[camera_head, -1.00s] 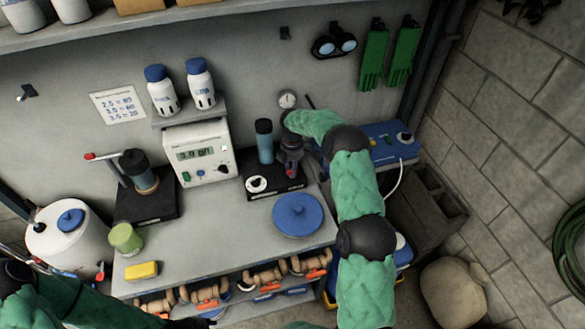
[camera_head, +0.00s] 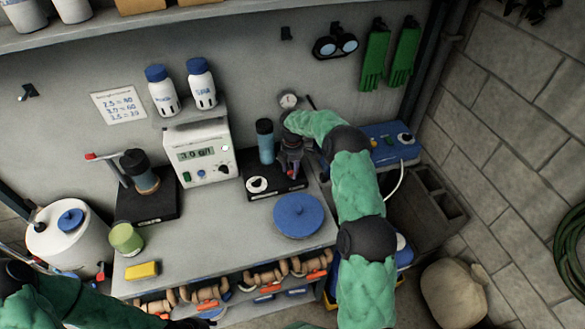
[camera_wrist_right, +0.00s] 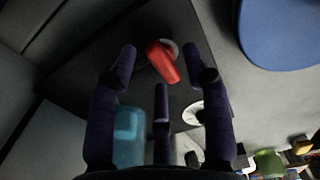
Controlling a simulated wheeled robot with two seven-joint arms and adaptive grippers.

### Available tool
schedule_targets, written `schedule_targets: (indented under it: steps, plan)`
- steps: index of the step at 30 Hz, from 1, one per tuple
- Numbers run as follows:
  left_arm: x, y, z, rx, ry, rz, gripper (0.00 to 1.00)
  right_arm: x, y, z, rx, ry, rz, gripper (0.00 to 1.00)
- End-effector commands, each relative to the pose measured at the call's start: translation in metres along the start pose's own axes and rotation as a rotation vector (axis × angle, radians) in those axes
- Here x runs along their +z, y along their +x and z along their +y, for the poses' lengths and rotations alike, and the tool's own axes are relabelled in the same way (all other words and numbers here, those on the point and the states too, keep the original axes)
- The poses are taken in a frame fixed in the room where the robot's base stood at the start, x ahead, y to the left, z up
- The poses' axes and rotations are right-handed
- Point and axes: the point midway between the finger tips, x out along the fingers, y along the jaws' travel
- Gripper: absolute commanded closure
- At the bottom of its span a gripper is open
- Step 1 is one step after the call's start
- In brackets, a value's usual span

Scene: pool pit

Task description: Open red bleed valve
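A red valve handle (camera_wrist_right: 165,64) shows in the right wrist view, beside a pale round fitting on a black base plate (camera_wrist_right: 95,65). My right gripper (camera_wrist_right: 159,66) is open, with its dark fingers spread around the handle and no clear grip on it.
A blue round lid (camera_head: 298,215) lies just in front of the black base. A white meter box (camera_head: 200,152) stands left of it, and a blue box (camera_head: 388,143) right of my arm. Another black stand (camera_head: 147,205) has a red-tipped lever.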

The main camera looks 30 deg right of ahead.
Motion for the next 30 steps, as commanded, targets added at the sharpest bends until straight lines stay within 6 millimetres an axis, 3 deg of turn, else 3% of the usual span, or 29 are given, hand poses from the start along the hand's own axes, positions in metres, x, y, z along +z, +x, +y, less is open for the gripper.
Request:
schedule_targets:
  steps: [8,21,30]
  plan:
    - [0.000,0.000,0.000,0.000,0.000,0.000,0.60,0.000,-0.016,0.001,0.004,0.001,0.000,0.51]
    - [0.000,0.000,0.000,0.000,0.000,0.000,0.60,0.000,-0.097,0.001,0.003,0.000,0.000,0.51]
    - [0.000,0.000,0.000,0.000,0.000,0.000,0.60,0.000,-0.119,0.000,0.000,0.000,0.000,0.51]
